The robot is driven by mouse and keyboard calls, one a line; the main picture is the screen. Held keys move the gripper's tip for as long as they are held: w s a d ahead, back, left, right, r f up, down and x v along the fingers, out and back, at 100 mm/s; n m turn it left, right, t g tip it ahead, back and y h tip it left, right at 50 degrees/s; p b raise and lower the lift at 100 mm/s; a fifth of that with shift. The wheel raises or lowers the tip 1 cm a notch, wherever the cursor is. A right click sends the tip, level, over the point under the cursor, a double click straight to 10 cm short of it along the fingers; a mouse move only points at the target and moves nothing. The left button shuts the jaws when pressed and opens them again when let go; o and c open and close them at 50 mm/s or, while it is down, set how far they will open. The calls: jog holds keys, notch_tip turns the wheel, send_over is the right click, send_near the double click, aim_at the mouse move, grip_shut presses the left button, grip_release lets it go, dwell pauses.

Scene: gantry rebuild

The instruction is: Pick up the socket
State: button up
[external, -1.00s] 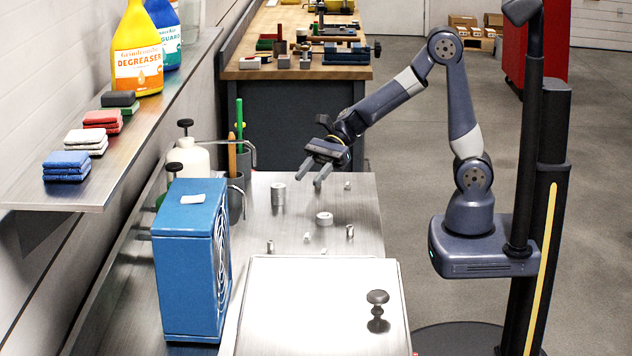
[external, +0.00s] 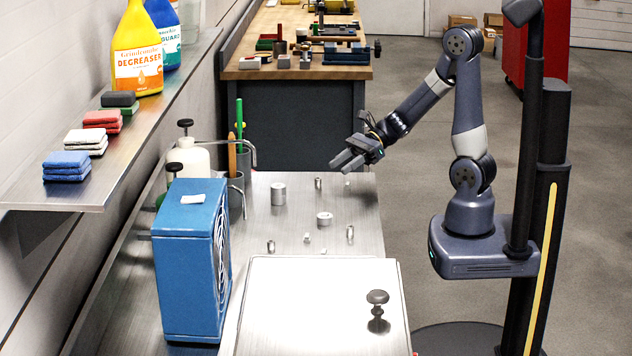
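Several small metal pieces stand on the steel bench top, and I cannot tell for sure which is the socket. The widest upright one is a silver cylinder (external: 278,194) at the back left. A short, wide ring-like piece (external: 324,218) sits near the middle. Small slim cylinders stand at the back (external: 318,183), at the right (external: 350,232) and at the front left (external: 270,246). My gripper (external: 344,165) is above the back right of the bench, fingers apart and empty, pointing left and down. It touches none of the pieces.
A blue fan box (external: 185,268) stands at the left front. A shiny lid with a dark knob (external: 377,298) covers the front. A shelf (external: 95,190) overhangs the left.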

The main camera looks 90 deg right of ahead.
aim_at(323, 186)
jog(key=shift+d+f+b+x, duration=0.1)
jog(key=shift+d+b+x, duration=0.1)
jog(key=shift+x, duration=1.65)
jog(key=shift+d+f+b+x, duration=0.1)
jog(key=shift+b+x, duration=0.05)
jog(key=shift+x, duration=1.75)
jog(key=shift+w, duration=0.1)
grip_shut()
